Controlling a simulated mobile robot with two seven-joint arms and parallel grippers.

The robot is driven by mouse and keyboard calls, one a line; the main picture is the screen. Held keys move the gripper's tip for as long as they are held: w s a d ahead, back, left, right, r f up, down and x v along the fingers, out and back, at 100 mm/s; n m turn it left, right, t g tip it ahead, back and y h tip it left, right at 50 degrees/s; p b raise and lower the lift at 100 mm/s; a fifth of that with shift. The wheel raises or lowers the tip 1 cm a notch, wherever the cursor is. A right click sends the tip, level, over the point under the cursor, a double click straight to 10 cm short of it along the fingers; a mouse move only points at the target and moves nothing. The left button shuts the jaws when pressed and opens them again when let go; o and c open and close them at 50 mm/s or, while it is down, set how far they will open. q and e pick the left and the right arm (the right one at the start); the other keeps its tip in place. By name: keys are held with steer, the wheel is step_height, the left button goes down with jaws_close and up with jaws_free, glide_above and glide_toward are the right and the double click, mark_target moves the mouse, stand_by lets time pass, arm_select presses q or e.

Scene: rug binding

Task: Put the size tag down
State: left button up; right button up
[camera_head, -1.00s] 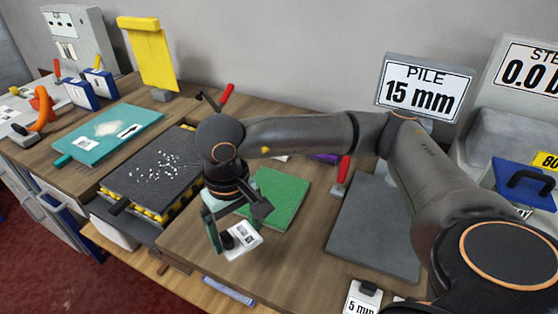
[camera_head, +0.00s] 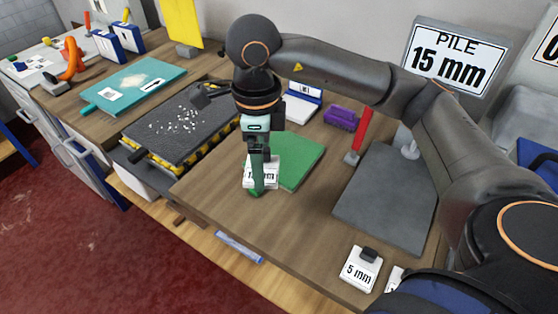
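The size tag (camera_head: 272,171) is a white card with black print, partly hidden by the fingers of my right gripper (camera_head: 257,188). My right gripper points down at the left edge of the green mat (camera_head: 303,160). Its fingers appear closed on the tag; the contact itself is hidden behind the near finger. The tag is at or just above the table (camera_head: 225,205); I cannot tell whether it touches. My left gripper is not in view.
A dark pad with white bits (camera_head: 180,128) lies left.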

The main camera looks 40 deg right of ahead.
mark_target(279, 151)
steer(key=m, duration=0.2)
steer(key=r+m, duration=0.1)
steer(key=m, duration=0.2)
steer(key=shift+d+r, duration=0.15)
steer(key=shift+w+d+m, duration=0.15)
steer(key=shift+m, duration=0.25)
steer(key=w+d+f, duration=0.4)
steer(key=w+d+f+p, duration=0.1)
steer(key=w+d+f, duration=0.4)
steer(key=shift+d+f, duration=0.15)
steer(key=shift+d, duration=0.15)
steer(key=f, duration=0.3)
steer(key=shift+w+d+f+p, duration=0.1)
steer(key=shift+w+d+p, duration=0.1)
steer(key=shift+p, duration=0.15)
steer(key=shift+f, duration=0.25)
